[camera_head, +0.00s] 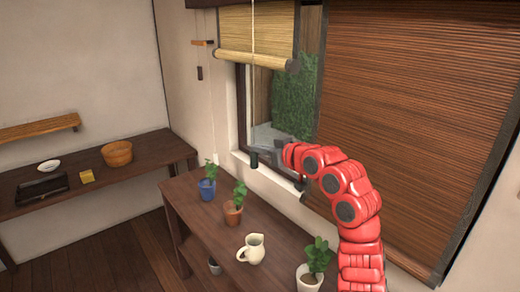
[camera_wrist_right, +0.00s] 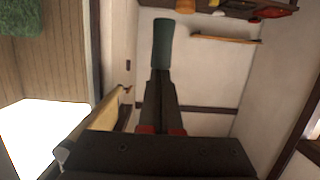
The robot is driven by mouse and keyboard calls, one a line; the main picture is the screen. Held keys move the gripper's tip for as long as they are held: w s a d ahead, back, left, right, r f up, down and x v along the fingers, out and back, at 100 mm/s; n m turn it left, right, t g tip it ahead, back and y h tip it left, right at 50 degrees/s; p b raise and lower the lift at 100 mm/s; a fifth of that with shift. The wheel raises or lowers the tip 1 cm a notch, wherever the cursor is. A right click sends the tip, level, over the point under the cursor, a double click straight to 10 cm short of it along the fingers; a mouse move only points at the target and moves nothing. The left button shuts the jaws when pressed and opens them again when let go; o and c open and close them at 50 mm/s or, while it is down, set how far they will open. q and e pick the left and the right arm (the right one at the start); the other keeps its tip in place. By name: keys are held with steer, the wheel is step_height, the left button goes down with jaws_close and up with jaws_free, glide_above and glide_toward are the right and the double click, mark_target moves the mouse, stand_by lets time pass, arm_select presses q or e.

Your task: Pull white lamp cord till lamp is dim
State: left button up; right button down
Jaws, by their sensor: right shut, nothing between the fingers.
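A thin pale cord (camera_head: 213,110) hangs down the wall left of the window, below a small wooden bracket (camera_head: 203,43). Another thin pale cord (camera_head: 253,28) hangs in front of the rolled bamboo blind. I cannot tell which of them is a lamp cord, and no lamp is clearly visible. My right gripper (camera_head: 254,157) is in front of the window's lower left, to the right of the wall cord and apart from it. In the right wrist view its fingers (camera_wrist_right: 163,45) are shut and empty. My left gripper is not in view.
A dark wooden table (camera_head: 222,230) below the window bears a blue-potted plant (camera_head: 207,189), a terracotta-potted plant (camera_head: 233,215), a cream pitcher (camera_head: 252,249) and a white-potted plant (camera_head: 309,278). A side counter (camera_head: 120,168) at left bears a wooden bowl (camera_head: 117,154). A large brown blind (camera_head: 410,120) is at right.

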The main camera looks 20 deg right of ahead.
steer(key=s+d+r+b, duration=0.3)
steer(key=s+r, duration=0.3)
steer(key=s, duration=0.3)
steer(key=shift+d+r, duration=0.15)
steer(key=shift+r, duration=0.05)
stand_by(1.5)
step_height(320, 180, up, 4)
steer(key=p, duration=0.5)
steer(key=shift+d, duration=0.1)
